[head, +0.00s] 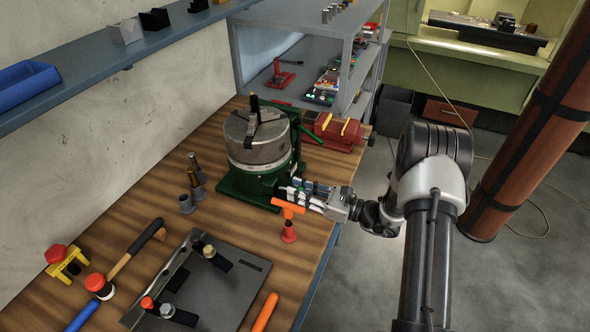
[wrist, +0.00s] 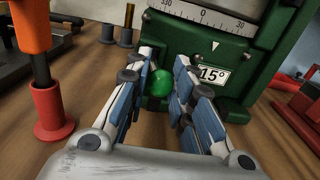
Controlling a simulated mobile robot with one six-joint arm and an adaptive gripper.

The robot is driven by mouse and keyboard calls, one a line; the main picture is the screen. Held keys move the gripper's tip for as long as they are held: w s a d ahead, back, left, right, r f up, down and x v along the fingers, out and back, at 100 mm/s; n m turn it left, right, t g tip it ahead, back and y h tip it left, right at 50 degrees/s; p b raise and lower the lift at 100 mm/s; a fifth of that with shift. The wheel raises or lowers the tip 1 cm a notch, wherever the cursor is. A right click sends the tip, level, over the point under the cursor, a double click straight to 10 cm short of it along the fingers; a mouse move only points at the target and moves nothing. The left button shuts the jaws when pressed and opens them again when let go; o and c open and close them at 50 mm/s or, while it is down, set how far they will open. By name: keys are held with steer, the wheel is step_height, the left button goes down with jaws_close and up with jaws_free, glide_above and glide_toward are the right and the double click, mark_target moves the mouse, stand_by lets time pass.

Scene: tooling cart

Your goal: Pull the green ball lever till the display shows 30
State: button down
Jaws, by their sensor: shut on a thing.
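The green ball (wrist: 160,82) of the lever sits between the blue-padded fingers of my gripper (wrist: 158,88), which is shut on it. The display (wrist: 212,75) reads 15° on the green base (wrist: 240,55) of the rotary table. Above it, the white pointer lies between the 0 and 30 marks of the scale ring (wrist: 215,14). In the head view, my gripper (head: 305,193) reaches from the right to the foot of the green base (head: 236,183), under the round grey chuck (head: 257,138). The lever's rod is mostly hidden by the fingers.
An orange T-handle tool (head: 288,212) in a red holder stands close by my gripper; it also shows in the wrist view (wrist: 30,30). A red vise (head: 335,130) is behind. A grey plate (head: 215,290) and hammer (head: 125,260) lie toward the front.

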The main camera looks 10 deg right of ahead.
steer(key=shift+s+a, duration=0.15)
steer(key=shift+s, duration=0.1)
steer(key=shift+s+a, duration=0.5)
steer(key=shift+s, duration=0.1)
steer(key=shift+s+a, duration=0.1)
steer(key=shift+s+a+p, duration=0.35)
steer(key=shift+s+a, duration=0.1)
steer(key=shift+a, duration=0.05)
steer(key=shift+w+d, duration=0.15)
